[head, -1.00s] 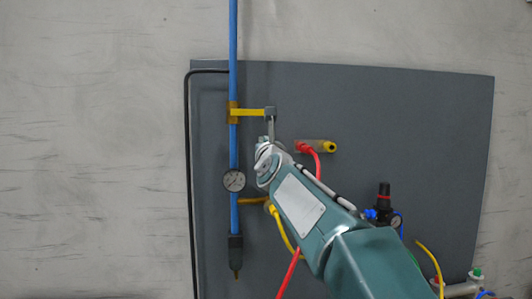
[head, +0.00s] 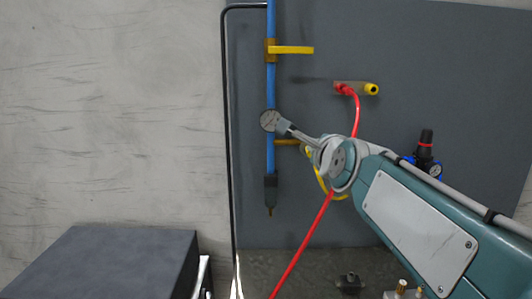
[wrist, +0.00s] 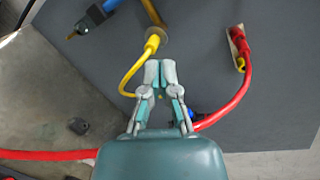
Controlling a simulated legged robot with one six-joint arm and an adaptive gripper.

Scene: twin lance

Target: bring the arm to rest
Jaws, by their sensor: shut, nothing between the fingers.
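My gripper (head: 284,126) is at the end of my arm, which reaches in from the lower right in the head view. The yellow lever (head: 293,50) sticks out horizontally to the right from the pipe, clear of my gripper.
A grey panel (head: 440,70) stands behind my arm. A red hose (head: 316,222) hangs from a red plug (head: 345,89). A black-topped regulator (head: 426,145) is at the right. A dark box (head: 115,262) stands at the lower left. Bare wall (head: 110,110) fills the left.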

